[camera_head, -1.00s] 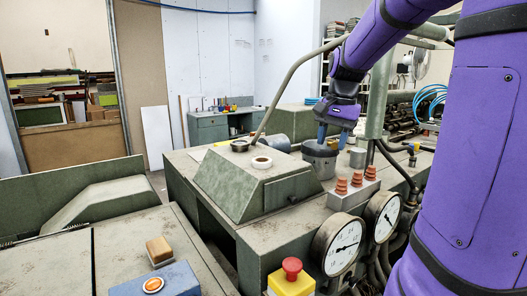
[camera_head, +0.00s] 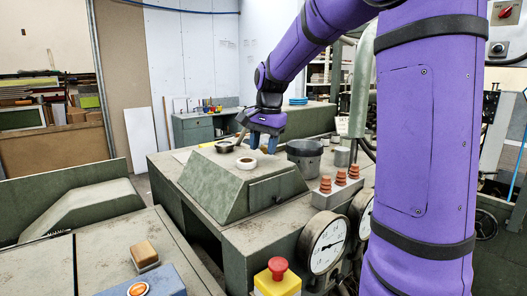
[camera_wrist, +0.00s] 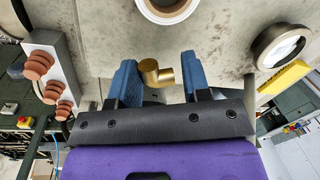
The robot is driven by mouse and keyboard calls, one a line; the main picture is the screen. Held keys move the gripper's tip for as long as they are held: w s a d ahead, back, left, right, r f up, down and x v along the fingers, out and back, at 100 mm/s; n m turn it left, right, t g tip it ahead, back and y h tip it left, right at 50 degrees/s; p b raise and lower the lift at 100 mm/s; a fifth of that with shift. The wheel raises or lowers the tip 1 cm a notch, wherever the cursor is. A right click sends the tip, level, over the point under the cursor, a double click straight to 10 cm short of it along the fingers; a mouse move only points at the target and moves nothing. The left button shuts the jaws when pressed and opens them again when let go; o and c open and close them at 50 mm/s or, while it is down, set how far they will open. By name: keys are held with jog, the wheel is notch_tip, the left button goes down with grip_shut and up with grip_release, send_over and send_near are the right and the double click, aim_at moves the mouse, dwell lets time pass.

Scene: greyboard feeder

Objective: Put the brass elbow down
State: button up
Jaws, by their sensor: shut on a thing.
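The brass elbow (camera_wrist: 158,73) sits between the two blue fingers of my gripper (camera_wrist: 158,80) in the wrist view. My gripper is shut on it, with the bent end toward the left finger. In the head view my gripper (camera_head: 264,145) points down over the flat top of the green sloped housing (camera_head: 225,185), just behind and right of the white ring. The gap between elbow and housing top is hard to judge.
A white ring (camera_head: 246,166) and a dark ring (camera_head: 224,147) lie on the housing top. A dark pot (camera_head: 305,158) stands just right of it. Orange-brown ribbed posts (camera_head: 340,178), a pressure gauge (camera_head: 324,245) and a red stop button (camera_head: 277,265) are nearer me.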

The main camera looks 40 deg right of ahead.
jog(key=shift+f, duration=0.85)
jog(key=shift+f, duration=0.15)
jog(key=o, duration=0.9)
jog(key=shift+o, duration=0.2)
notch_tip(320, 180, up, 12)
jog(key=s, duration=0.2)
jog(key=s+a+f+n+t, duration=0.1)
jog(key=s+a+f+n, duration=0.2)
jog(key=s, duration=0.5)
jog(key=s+a+f+n+t, duration=0.1)
jog(key=s+a+f+n, duration=0.2)
jog(key=s+a+n, duration=0.2)
jog(key=s+a+f+n+t, duration=0.1)
jog(key=s+a+f+n, duration=0.2)
jog(key=s, duration=0.7)
jog(key=shift+s+a+n+t+h, duration=0.4)
jog(key=shift+a+n, duration=0.3)
jog(key=shift+a, duration=0.15)
jog(key=shift+f, duration=0.1)
